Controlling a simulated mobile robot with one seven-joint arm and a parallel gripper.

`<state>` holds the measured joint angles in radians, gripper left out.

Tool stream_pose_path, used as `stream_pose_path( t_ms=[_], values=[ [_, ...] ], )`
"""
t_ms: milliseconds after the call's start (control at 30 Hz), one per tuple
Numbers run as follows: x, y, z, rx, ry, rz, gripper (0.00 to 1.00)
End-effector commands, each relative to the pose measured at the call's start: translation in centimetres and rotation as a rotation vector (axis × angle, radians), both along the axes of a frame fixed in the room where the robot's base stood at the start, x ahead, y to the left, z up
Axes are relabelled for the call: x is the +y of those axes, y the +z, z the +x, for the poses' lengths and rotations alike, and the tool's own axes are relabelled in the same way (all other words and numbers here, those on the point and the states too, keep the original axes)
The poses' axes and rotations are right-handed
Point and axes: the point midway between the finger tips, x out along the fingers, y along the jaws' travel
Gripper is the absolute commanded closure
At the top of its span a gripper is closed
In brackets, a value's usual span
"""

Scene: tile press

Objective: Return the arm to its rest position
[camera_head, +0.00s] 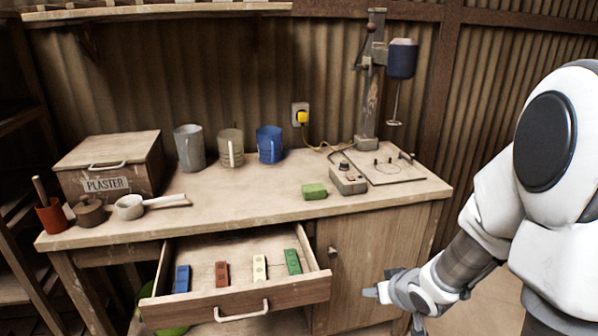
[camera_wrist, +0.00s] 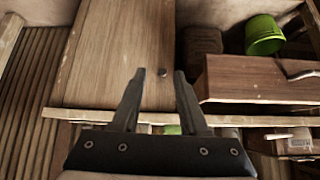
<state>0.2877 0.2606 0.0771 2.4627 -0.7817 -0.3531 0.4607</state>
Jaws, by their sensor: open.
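My white and grey arm (camera_head: 490,215) reaches in from the right side of the head view, bent down and to the left. My gripper (camera_head: 372,292) is low in front of the cabinet door (camera_head: 375,255), to the right of the open drawer (camera_head: 240,301). In the wrist view my gripper (camera_wrist: 160,74) has its two dark fingers apart with nothing held between them. The cabinet door (camera_wrist: 125,50) and its small knob (camera_wrist: 162,72) show beyond the fingers.
The pulled-out drawer holds blue (camera_head: 182,279), red (camera_head: 222,274), cream (camera_head: 259,268) and green (camera_head: 292,261) tiles. The bench top (camera_head: 250,195) carries mugs, a plaster box (camera_head: 110,165), a green block (camera_head: 314,191) and a press stand (camera_head: 370,100). A green bucket (camera_wrist: 264,36) stands under the bench.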

Motion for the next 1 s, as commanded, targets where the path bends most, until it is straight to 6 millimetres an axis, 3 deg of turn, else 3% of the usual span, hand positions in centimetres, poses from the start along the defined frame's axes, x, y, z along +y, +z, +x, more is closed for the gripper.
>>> stream_pose_path(
  t_ms=[33,167,433,700,1000],
  values=[
    [-0.6,1.8,-0.1,-0.01,-0.023,-0.044,0.56],
    [-2.0,5.5,-1.3,0.0,-0.093,-0.134,0.56],
    [-2.7,12.3,-6.3,0.051,-0.213,-0.207,0.56],
    [-0.3,16.8,-13.5,0.135,-0.241,-0.15,0.56],
    [3.7,19.1,-21.0,0.219,-0.155,-0.036,0.56]
  ],
)
